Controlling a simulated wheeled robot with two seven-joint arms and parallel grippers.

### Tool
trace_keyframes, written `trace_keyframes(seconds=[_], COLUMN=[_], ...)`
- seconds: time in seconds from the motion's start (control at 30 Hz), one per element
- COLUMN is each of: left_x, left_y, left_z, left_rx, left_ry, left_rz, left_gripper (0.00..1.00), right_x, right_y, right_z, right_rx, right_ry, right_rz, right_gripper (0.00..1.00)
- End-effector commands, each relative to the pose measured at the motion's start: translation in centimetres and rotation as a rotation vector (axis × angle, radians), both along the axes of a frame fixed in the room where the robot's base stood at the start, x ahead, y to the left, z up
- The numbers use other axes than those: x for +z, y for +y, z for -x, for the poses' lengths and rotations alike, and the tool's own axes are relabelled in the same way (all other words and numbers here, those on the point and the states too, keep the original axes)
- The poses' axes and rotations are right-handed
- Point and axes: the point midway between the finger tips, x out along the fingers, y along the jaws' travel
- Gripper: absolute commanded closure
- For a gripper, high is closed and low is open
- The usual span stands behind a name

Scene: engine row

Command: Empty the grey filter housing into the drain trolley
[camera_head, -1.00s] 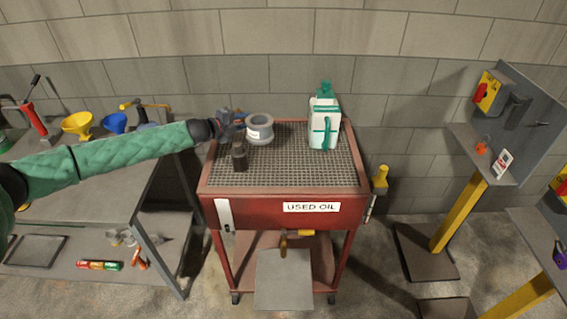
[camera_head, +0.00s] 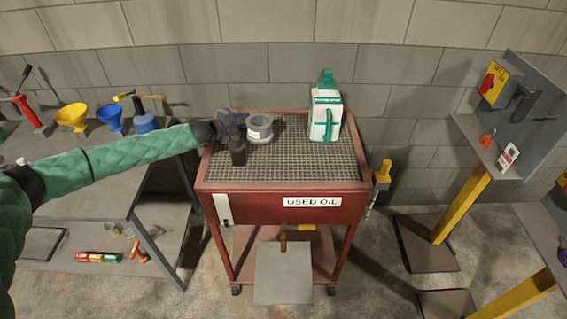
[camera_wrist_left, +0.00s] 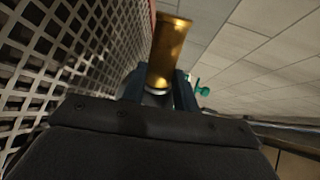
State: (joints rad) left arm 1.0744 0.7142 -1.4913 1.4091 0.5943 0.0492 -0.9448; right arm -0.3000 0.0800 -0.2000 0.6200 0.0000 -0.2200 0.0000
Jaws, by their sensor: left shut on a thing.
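The grey filter housing (camera_head: 260,129), a short round cup with a pale label, is over the left back part of the drain trolley's grating. Its open top faces up and it looks roughly upright. My left gripper (camera_head: 233,124) is shut on it from the left. In the left wrist view, a brass-coloured cylinder (camera_wrist_left: 169,52) shows between the dark fingers; I cannot tell which part it is. The red drain trolley (camera_head: 265,208) is labelled USED OIL. Whether the housing touches the grating is unclear. My right gripper is not in view.
A white and green jug (camera_head: 325,115) stands at the grating's right back. A bench with a yellow funnel (camera_head: 72,117) and a blue funnel (camera_head: 110,117) is left. The grating's front is clear.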

Motion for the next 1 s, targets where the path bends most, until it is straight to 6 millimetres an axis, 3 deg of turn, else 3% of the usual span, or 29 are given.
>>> trace_keyframes(seconds=[0.27, 0.6, 1.0], left_x=[1.1, 5.3, 7.1], left_y=[-0.2, -1.1, -2.7], left_z=[0.2, 1.1, 2.7], left_rx=[0.001, 0.002, 0.0], left_ry=[-0.023, -0.132, -0.273], left_rz=[-0.021, -0.128, -0.269], left_gripper=[1.0, 1.0, 1.0], right_x=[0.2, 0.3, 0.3], right_y=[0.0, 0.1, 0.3], right_z=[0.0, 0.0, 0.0], right_rx=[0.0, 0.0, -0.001], right_ry=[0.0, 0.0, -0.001], right_rz=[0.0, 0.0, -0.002], right_gripper=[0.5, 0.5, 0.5])
